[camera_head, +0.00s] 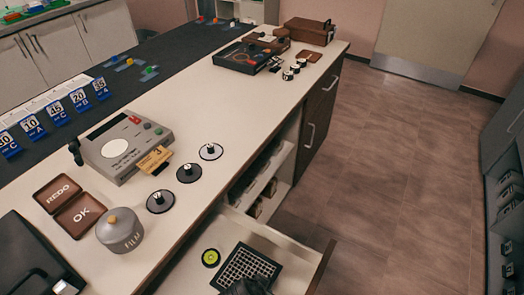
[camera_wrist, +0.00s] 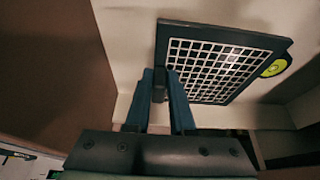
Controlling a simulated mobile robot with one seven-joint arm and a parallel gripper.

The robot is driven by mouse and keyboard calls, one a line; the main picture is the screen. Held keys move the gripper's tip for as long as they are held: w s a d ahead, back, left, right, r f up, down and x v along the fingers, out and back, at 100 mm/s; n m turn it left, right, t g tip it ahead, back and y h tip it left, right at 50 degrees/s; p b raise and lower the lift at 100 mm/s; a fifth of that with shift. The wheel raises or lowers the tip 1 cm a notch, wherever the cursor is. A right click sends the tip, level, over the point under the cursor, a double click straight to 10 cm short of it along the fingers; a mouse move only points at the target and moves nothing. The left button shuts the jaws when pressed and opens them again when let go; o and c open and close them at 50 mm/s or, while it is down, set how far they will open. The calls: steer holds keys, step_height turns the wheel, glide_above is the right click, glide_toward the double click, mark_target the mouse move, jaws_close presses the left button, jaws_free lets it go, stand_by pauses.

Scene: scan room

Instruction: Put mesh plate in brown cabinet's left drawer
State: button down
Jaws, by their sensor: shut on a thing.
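The mesh plate (camera_head: 247,266) is a dark-framed plate with a white grid. My gripper (camera_head: 249,288) is at its near edge, shown only in part at the bottom of the head view. In the wrist view, the blue fingers of my gripper (camera_wrist: 164,88) are shut on a dark tab at the edge of the mesh plate (camera_wrist: 218,66). The plate is over or inside an open pale drawer (camera_head: 222,229) with a brown front, below the counter. I cannot tell whether the plate touches the drawer floor.
A round yellow-green disc (camera_head: 211,257) lies in the drawer beside the plate. On the counter (camera_head: 240,115) stand a grey film pot (camera_head: 120,232), a grey console (camera_head: 125,145) and several round knobbed discs. Open shelves (camera_head: 265,180) lie beyond the drawer. The floor (camera_head: 390,170) at right is clear.

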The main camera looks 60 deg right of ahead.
steer(key=shift+f+b, duration=0.4)
steer(key=shift+f, duration=1.75)
steer(key=shift+f, duration=0.1)
steer(key=c, duration=0.8)
jaws_free()
steer(key=shift+o, duration=0.2)
steer(key=shift+a+r, duration=0.15)
steer(key=shift+r, duration=0.4)
steer(key=p+v, duration=0.2)
steer(key=v, duration=0.9)
